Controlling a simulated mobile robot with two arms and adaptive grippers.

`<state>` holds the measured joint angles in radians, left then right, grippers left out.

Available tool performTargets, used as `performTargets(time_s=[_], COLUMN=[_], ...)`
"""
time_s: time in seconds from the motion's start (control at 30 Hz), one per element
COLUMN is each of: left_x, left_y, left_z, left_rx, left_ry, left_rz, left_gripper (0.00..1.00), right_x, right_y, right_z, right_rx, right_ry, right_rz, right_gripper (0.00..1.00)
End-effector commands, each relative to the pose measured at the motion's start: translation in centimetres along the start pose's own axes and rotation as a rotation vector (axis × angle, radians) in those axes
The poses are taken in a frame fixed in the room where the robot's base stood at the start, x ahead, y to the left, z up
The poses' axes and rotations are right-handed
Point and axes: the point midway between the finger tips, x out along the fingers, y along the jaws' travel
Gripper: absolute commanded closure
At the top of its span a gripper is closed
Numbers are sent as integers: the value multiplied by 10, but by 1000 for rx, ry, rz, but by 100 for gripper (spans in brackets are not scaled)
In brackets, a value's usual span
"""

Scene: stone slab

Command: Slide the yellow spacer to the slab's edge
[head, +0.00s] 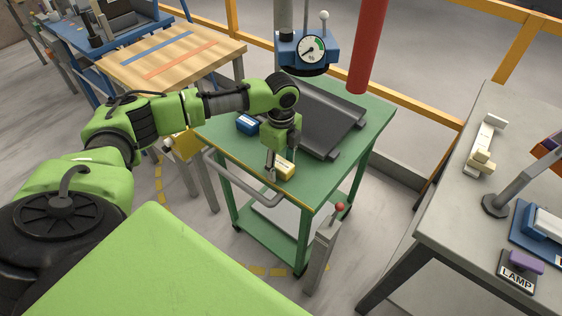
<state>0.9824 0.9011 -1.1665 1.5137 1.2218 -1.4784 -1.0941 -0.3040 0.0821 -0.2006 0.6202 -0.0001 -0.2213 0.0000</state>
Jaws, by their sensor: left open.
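A small yellow block (284,169), which fits the yellow spacer, sits on the green cart top (240,150) near its front edge. My left gripper (274,166) points down over the cart at the block's left side. Its jaws are open; whether a finger touches the block, I cannot tell. A dark grey slab-like piece with raised sides (318,115) lies on the cart behind my gripper, partly hidden by it. The block stands in front of this dark piece. My right gripper is out of view.
A blue box (248,123) sits left of my gripper on the cart. A blue gauge unit (308,50) and a red column (369,45) hang above. A push handle (242,182) runs along the cart's front. A grey table (440,210) stands right.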

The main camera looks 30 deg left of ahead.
Motion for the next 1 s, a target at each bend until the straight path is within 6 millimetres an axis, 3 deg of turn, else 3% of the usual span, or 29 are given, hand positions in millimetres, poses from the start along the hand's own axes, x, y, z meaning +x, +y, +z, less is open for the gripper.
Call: performTargets(time_s=[0.07,0.2,0.23,0.47,1.0], left_x=[0,0,0,0,0], left_y=[0,0,0,-3,-30], left_z=[0,0,0,0,0], left_rx=[0,0,0,0,-1], left_ry=[0,0,0,0,0], left_rz=[0,0,0,0,-1], left_gripper=[52,88,91,92,92], right_x=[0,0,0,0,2], right_y=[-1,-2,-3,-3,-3], right_z=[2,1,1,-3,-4], right_rx=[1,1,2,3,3], right_ry=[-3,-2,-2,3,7], right_rz=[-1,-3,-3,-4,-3], right_gripper=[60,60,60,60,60])
